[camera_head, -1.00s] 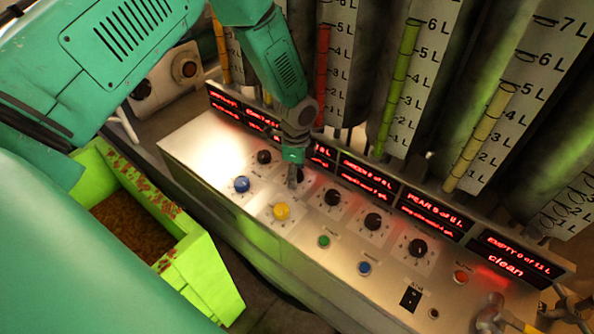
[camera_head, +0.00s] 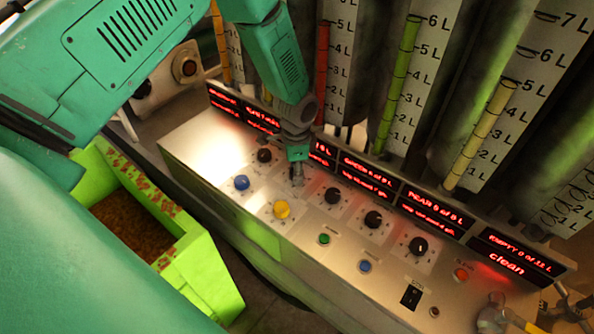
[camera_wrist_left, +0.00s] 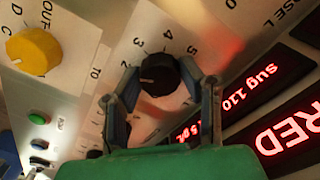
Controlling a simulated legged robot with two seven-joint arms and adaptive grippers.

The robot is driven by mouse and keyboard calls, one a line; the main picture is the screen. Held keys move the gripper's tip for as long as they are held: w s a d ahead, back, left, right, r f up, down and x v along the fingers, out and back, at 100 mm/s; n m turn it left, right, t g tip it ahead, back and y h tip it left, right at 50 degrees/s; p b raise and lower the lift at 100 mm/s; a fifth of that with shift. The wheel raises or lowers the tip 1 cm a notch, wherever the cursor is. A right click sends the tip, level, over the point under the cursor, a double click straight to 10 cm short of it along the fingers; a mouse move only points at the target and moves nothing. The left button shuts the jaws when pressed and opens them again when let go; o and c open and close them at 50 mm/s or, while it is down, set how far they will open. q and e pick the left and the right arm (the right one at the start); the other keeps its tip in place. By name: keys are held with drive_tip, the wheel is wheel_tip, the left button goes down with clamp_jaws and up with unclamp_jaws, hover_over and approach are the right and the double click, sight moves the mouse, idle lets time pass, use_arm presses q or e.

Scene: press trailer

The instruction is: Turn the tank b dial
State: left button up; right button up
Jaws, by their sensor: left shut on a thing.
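My left gripper (camera_head: 297,178) reaches down to the slanted metal control panel (camera_head: 200,150). In the left wrist view its two fingers (camera_wrist_left: 168,84) are shut on a black dial (camera_wrist_left: 158,72), one on each side. The dial has a white pointer mark and a printed number scale around it, with 3, 4 and 5 readable. In the head view the gripper largely hides this dial. It sits between a black dial (camera_head: 264,156) on its left and another black dial (camera_head: 333,195) on its right. I cannot read a tank letter beside it. My right gripper is not in view.
A blue knob (camera_head: 241,182) and a yellow knob (camera_head: 281,209) stand in front of the dial row. More black dials (camera_head: 373,219) and small buttons (camera_head: 364,266) lie to the right. Red displays (camera_head: 370,175) and graduated tanks (camera_head: 400,85) stand behind. A green bin (camera_head: 200,270) is at left.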

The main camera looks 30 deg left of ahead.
use_arm(q)
drive_tip(key=shift+w+r, duration=0.1)
drive_tip(key=shift+w, duration=0.05)
drive_tip(key=o, duration=1.2)
drive_tip(key=shift+c, duration=0.2)
drive_tip(key=shift+r, duration=0.25)
wheel_tip(320, 180, up, 11)
drive_tip(key=shift+r, duration=0.1)
